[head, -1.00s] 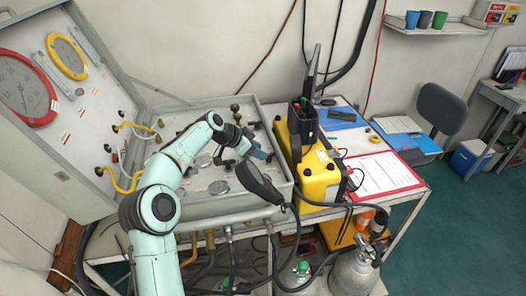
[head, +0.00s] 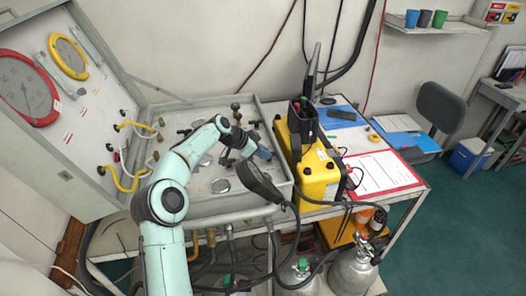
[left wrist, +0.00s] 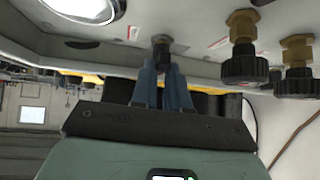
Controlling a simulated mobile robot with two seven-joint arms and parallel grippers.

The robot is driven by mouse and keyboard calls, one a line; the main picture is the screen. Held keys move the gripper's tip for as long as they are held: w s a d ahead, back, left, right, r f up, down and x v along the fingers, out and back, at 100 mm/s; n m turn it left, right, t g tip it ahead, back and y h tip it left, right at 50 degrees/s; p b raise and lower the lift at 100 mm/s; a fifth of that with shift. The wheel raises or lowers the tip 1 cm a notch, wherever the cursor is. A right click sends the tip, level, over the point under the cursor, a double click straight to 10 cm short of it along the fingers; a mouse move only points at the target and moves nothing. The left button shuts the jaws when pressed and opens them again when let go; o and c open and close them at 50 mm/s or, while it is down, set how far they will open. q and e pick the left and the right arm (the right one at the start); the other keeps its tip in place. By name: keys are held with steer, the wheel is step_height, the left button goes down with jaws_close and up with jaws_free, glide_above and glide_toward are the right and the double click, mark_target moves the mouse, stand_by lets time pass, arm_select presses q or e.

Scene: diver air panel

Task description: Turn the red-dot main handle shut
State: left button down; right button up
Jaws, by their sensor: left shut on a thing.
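The open grey air panel case (head: 185,215) stands on the bench, with valves and fittings on its deck. My left gripper (head: 264,154) is at the right part of the deck. In the left wrist view its blue fingers (left wrist: 164,82) are closed together around the lower end of a small dark handle (left wrist: 161,44) on the panel. The fingers hide most of what they grip, and no red dot can be made out. In the head view the handle is hidden by my gripper and arm. My right gripper is not in view.
Two black knobs on brass stems (left wrist: 243,62) are right of my fingers in the wrist view. A black handset-like object (head: 258,182) with a cable lies close to my gripper. A yellow case (head: 310,180) stands just right of the panel.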

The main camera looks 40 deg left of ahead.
arm_select(q)
steer(key=shift+w+a+r+m+g+h+p, duration=0.1)
steer(key=shift+m+g+h+p, duration=0.1)
steer(key=shift+m+h, duration=0.15)
steer(key=shift+w+a+m+g+h+p, duration=0.15)
steer(key=shift+m+h, duration=0.1)
steer(key=shift+m, duration=0.2)
steer(key=shift+s+d, duration=0.1)
steer(key=shift+s, duration=0.05)
steer(key=c, duration=1.1)
jaws_free()
steer(key=v, duration=1.3)
steer(key=shift+s+r, duration=0.1)
